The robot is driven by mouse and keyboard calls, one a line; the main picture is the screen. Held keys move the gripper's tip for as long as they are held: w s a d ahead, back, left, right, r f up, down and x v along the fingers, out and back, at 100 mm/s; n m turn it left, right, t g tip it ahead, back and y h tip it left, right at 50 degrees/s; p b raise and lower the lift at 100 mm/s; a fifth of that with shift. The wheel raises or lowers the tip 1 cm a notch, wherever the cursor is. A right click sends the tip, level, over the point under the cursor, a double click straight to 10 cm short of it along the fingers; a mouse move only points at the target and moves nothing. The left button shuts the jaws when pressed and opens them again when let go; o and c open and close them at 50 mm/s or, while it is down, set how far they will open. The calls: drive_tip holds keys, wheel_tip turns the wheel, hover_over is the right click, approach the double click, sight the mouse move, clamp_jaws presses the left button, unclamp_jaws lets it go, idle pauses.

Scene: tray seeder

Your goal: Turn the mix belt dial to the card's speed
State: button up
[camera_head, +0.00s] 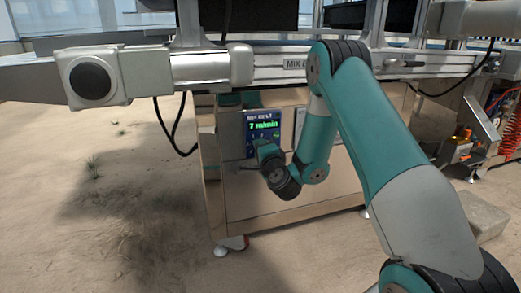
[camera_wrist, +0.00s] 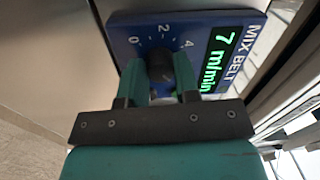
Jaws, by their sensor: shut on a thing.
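The mix belt panel (camera_head: 262,122) is a small blue plate on the front of the metal cabinet. Its green display reads 7 m/min. In the wrist view the panel (camera_wrist: 133,28) fills the top, with 0, 2 and 4 legible around the dial and the green display (camera_wrist: 219,60) to the right. The dark dial (camera_wrist: 158,62) sits between the two teal fingers of my gripper (camera_wrist: 162,75), which is shut on it. The dial's pointer cannot be made out. In the head view my wrist covers the dial. A pale sheet (camera_head: 300,120) beside the panel is partly hidden by my arm; no writing on it is legible.
A metal rail (camera_head: 290,75) with a MIX label runs above the cabinet (camera_head: 235,200). A boxy unit with a black round cap (camera_head: 90,81) juts out at left, with a black cable (camera_head: 172,130) hanging below. Sandy floor lies open at front left.

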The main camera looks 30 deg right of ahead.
drive_tip(key=shift+d+r+m, duration=0.1)
drive_tip(key=shift+d+m, duration=0.15)
drive_tip(key=shift+m, duration=0.35)
drive_tip(key=o, duration=0.8)
drive_tip(key=shift+o, duration=0.6)
drive_tip(key=shift+a, duration=0.15)
